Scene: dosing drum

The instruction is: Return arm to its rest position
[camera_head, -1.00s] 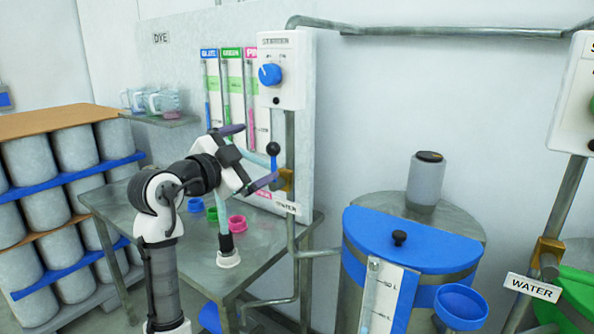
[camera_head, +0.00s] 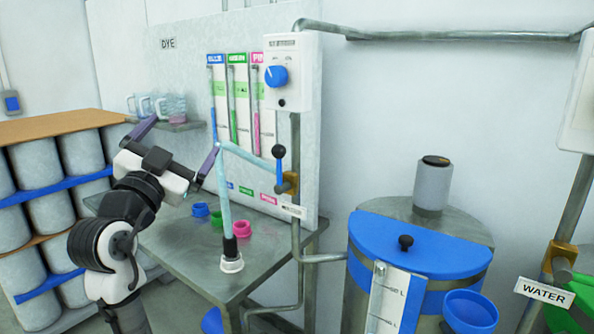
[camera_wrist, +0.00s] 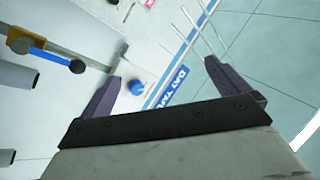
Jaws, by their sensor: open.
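My gripper (camera_head: 176,145) is raised over the left part of the metal table, in front of the dye panel. Its two purple fingers are spread wide with nothing between them. In the wrist view my gripper (camera_wrist: 162,75) is also open and empty, facing the pale wall and floor. My arm is bent at the left of the head view. The gripper is apart from the blue lever with the black knob (camera_head: 280,168) on the pipe; that lever also shows at the upper left of the wrist view (camera_wrist: 45,55).
The metal table (camera_head: 185,245) holds blue, green and pink cups (camera_head: 243,229) and a pale blue tube (camera_head: 224,190) just right of my gripper. A shelf with jugs (camera_head: 172,108) is behind. Drums (camera_head: 80,155) stand left. A blue-lidded tank (camera_head: 430,245) stands right.

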